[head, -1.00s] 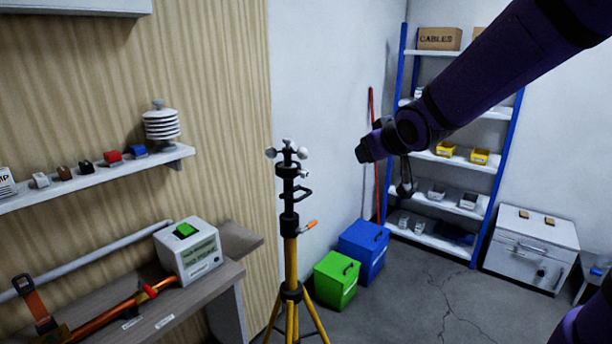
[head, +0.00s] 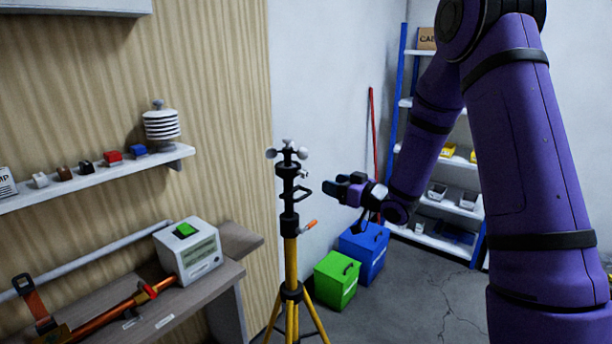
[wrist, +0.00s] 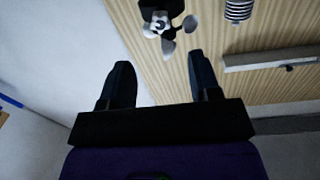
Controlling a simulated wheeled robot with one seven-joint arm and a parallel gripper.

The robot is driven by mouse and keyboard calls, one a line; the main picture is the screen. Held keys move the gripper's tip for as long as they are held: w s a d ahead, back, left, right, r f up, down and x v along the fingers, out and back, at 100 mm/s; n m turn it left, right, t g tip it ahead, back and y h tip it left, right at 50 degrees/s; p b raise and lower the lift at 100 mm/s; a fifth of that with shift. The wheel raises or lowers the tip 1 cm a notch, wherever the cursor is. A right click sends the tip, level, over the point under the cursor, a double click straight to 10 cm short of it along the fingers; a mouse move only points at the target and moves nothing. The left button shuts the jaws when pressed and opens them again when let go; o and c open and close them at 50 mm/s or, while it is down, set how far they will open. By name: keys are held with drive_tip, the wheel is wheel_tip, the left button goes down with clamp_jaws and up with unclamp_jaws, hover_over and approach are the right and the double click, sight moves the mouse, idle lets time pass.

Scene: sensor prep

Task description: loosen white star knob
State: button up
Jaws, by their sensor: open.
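A yellow-legged tripod (head: 290,265) with a black mast stands in the middle of the head view. A small wind-cup head (head: 288,152) with pale cups sits on its top. A small pale knob-like spot (head: 305,174) shows on the mast's right side just below; it is too small to tell if it is the white star knob. My gripper (head: 333,187) is to the right of the mast, open and empty, apart from it. In the wrist view the open fingers (wrist: 160,65) point toward the wind-cup head (wrist: 165,22), with a gap between.
An orange lever (head: 308,225) sticks out lower on the mast. A green box (head: 336,280) and a blue box (head: 364,252) stand on the floor behind. A bench with a meter (head: 190,250) and a wall shelf (head: 95,180) are at left.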

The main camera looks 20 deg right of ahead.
sight(307, 175)
drive_tip(key=x, duration=1)
drive_tip(key=shift+w+a, duration=0.25)
drive_tip(key=shift+w, duration=0.05)
drive_tip(key=shift+c, duration=0.2)
drive_tip(key=c, duration=0.9)
